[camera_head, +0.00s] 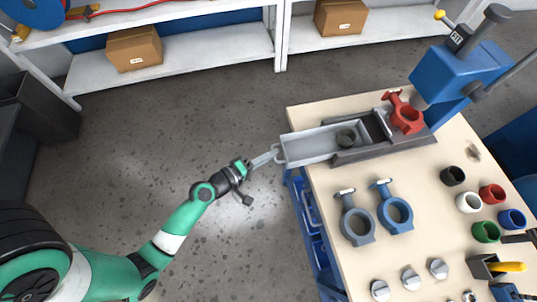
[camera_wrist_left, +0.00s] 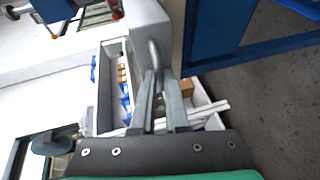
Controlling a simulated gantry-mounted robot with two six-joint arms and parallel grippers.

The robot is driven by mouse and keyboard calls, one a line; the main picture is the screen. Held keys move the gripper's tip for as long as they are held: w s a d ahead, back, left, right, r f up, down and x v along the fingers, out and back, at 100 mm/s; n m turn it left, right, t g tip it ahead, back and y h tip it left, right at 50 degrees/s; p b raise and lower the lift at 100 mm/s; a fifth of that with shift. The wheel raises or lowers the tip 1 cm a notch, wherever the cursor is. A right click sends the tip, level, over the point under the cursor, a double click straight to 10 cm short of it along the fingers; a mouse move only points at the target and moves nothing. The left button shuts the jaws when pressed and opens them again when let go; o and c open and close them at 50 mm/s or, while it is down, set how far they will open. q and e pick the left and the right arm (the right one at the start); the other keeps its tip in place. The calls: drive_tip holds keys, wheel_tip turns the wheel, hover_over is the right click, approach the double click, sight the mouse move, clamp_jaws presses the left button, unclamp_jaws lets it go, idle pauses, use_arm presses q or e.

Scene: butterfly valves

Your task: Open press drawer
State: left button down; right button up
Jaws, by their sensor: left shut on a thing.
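The grey press drawer (camera_head: 308,146) is extended to the left out of the press base (camera_head: 392,140) and overhangs the table's left edge. My left gripper (camera_head: 274,155) is shut on the drawer handle (camera_head: 280,153) at the drawer's left end. In the left wrist view the two fingers (camera_wrist_left: 163,85) close around the handle (camera_wrist_left: 153,55). The blue press (camera_head: 455,75) stands at the table's back right, with a red valve body (camera_head: 405,115) in front of it. My right gripper is not in view.
Two blue-grey valve bodies (camera_head: 355,222) (camera_head: 395,212) lie on the table (camera_head: 325,185) in front of the drawer. Coloured rings (camera_head: 468,202) and silver discs (camera_head: 411,278) lie to the right and front. Shelves with boxes (camera_head: 134,48) stand behind. Open floor lies left of the table.

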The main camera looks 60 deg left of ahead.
use_arm(q)
drive_tip(key=c, duration=1.2)
unclamp_jaws()
drive_tip(key=v, duration=1.1)
drive_tip(key=shift+s, duration=0.3)
drive_tip(key=shift+r, duration=0.1)
